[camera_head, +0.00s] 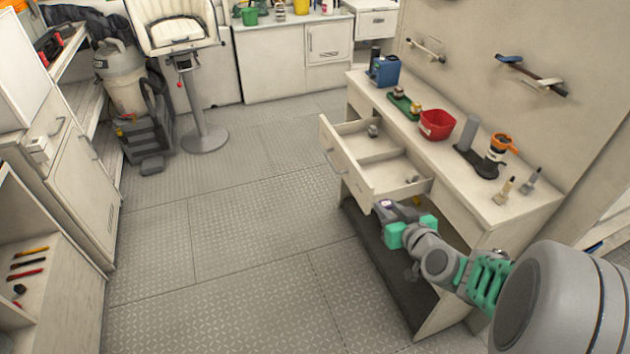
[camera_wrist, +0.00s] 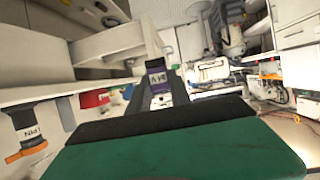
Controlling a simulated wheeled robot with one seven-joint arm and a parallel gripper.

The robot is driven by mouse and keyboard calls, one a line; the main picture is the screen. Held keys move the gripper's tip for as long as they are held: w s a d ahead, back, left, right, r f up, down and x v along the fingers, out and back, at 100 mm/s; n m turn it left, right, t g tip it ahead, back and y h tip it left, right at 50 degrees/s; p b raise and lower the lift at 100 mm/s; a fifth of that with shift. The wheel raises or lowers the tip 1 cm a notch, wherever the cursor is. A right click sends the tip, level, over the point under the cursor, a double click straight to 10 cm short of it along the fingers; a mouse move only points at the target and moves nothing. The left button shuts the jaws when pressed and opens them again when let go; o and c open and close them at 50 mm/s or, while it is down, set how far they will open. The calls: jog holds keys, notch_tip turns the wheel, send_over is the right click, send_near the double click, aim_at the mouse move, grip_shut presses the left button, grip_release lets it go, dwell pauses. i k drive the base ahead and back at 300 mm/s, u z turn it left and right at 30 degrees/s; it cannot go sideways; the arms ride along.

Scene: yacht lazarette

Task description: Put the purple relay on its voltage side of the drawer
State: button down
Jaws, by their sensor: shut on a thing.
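The purple relay (camera_head: 386,203) is in my gripper (camera_head: 388,208), just outside the near front corner of the open drawer (camera_head: 346,172). In the wrist view the relay (camera_wrist: 157,79) sits between the two dark fingers, with a white label whose characters look upside down, perhaps 24 V. The drawer has a divider (camera_head: 381,158) making a far and a near compartment. A small grey piece (camera_head: 373,131) lies in the far compartment and another (camera_head: 413,179) in the near one. I cannot read any voltage marks on the drawer.
The bench top (camera_head: 480,200) above the drawer holds a red bin (camera_head: 435,124), a blue container (camera_head: 385,70), a black-and-orange container (camera_head: 497,148) and small bottles. A dark lower shelf (camera_head: 388,272) lies under the bench. The floor (camera_head: 250,230) left of the drawer is clear.

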aim_at(370, 171)
jog(key=u, duration=0.75)
jog(key=i, duration=1)
jog(key=z, duration=0.05)
